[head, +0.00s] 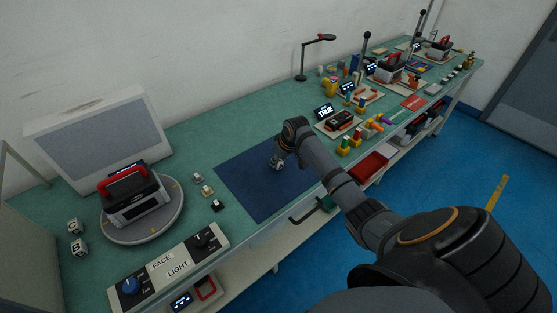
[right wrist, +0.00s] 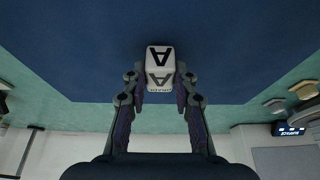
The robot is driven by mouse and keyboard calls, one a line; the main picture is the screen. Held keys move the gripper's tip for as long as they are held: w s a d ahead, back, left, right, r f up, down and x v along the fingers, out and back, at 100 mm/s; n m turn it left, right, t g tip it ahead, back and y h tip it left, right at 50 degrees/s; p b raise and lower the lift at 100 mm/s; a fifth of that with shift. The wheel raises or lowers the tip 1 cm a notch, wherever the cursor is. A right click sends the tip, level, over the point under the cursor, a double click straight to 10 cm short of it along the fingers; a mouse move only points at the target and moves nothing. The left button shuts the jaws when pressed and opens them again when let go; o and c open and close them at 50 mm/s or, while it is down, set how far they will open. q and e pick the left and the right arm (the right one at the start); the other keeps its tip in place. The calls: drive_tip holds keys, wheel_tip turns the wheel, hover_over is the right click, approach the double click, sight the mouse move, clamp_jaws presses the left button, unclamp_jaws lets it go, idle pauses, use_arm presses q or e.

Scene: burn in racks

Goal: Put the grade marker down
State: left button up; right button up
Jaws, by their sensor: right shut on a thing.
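The grade marker is a small white cube with a black letter A (right wrist: 160,62), seen between the fingertips in the right wrist view. In the head view the marker (head: 277,164) shows small at the tip of my right arm, over the dark blue mat (head: 245,187). My right gripper (right wrist: 159,82) is shut on the marker, one finger on each side. I cannot tell whether the marker touches the mat. Two similar white cubes, marked C (head: 73,226) and B (head: 79,248), sit at the left end of the bench. My left gripper is not in view.
A black and white device with a red handle (head: 134,194) stands on a round turntable (head: 167,226) at left. A control panel (head: 168,267) is at the front edge. Small blocks (head: 207,191) lie left of the mat. Several devices and coloured parts crowd the bench beyond my arm.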

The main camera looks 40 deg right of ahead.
drive_tip(key=shift+f, duration=0.2)
drive_tip(key=o, duration=1)
drive_tip(key=shift+f, duration=0.1)
drive_tip(key=shift+o, duration=0.2)
drive_tip(key=v, duration=1.2)
